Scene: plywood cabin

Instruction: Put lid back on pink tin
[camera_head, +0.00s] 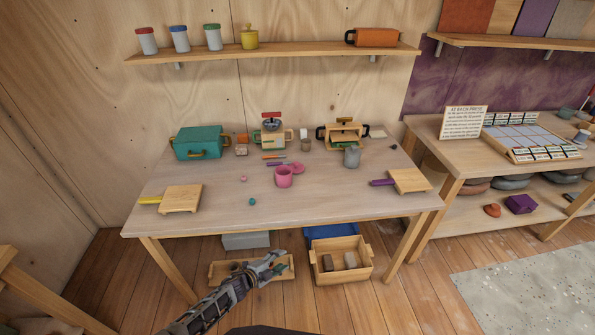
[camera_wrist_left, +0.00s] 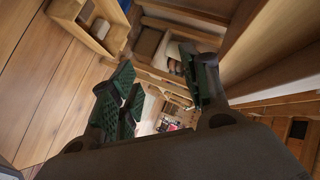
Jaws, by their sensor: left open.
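The pink tin (camera_head: 284,178) stands upright on the long wooden table, near its middle. A pink disc that looks like its lid (camera_head: 298,168) is just behind the tin to the right, apart from or against it; I cannot tell which. My left gripper (camera_head: 272,262) is in front of the table and below its top, over the floor boxes. It is open and empty, and its spread fingers show in the left wrist view (camera_wrist_left: 160,88). The tin is not clear in the wrist view. My right gripper is not in view.
The table (camera_head: 225,208) has a front edge above my left gripper. A yellow-handled board (camera_head: 182,199) and a purple-handled board (camera_head: 409,180) lie left and right. A teal box (camera_head: 199,142) stands behind. A wooden crate (camera_head: 341,268) is on the floor. The front middle tabletop is mostly free.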

